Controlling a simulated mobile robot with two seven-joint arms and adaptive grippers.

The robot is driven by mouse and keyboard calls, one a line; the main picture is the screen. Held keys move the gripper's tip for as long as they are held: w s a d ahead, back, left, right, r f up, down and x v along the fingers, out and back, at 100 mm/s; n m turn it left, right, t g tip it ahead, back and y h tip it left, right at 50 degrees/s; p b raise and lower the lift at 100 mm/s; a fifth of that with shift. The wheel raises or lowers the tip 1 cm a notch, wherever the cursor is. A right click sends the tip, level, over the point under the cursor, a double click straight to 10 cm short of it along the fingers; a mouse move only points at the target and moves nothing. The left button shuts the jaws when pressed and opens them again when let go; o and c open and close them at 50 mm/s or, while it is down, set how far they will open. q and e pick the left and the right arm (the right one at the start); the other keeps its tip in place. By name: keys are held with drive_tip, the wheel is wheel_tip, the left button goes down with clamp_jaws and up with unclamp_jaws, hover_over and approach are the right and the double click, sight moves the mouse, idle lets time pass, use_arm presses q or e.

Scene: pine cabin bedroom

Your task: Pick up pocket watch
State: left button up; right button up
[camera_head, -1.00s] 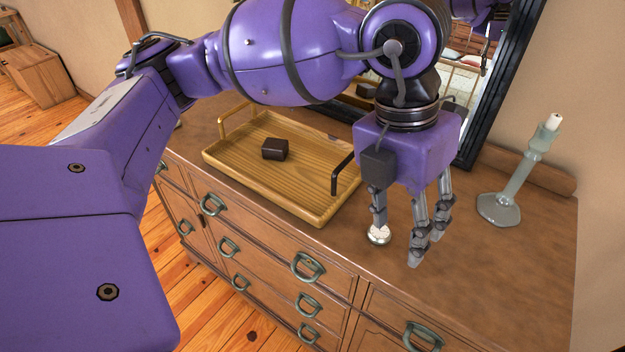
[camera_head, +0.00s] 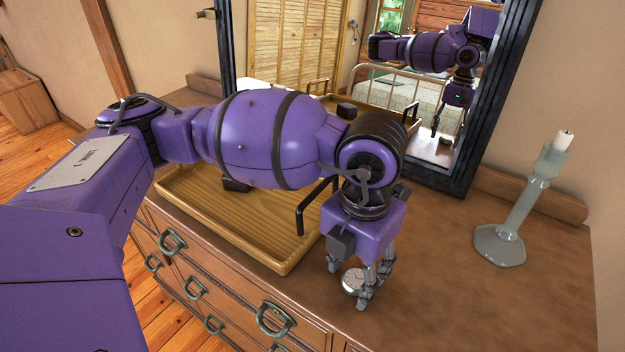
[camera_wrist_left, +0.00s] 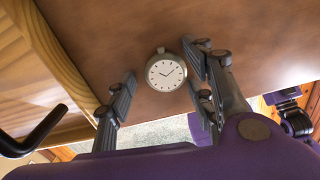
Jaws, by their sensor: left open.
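The pocket watch (camera_head: 353,281) lies on the dresser top, near its front edge, with a white dial and silver rim. In the left wrist view the watch (camera_wrist_left: 165,72) lies face up, just beyond and between the spread fingers. My left gripper (camera_head: 350,287) points down over the watch, its fingers around it on either side and partly hiding it. In the left wrist view the gripper (camera_wrist_left: 160,88) is open, with nothing held between its fingers. I cannot tell whether any finger touches the watch. My right gripper is not in view.
A wooden tray (camera_head: 225,232) with black handles stands left of the gripper, with a dark block (camera_head: 236,185) in it, partly behind my arm. A candlestick (camera_head: 515,215) stands at the right. A black-framed mirror (camera_head: 478,130) stands at the back. The dresser top (camera_head: 440,270) right of the gripper is clear.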

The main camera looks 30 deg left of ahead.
use_arm(q)
drive_tip(key=c, duration=1.1)
drive_tip(key=shift+c, duration=0.2)
drive_tip(key=shift+r, duration=0.15)
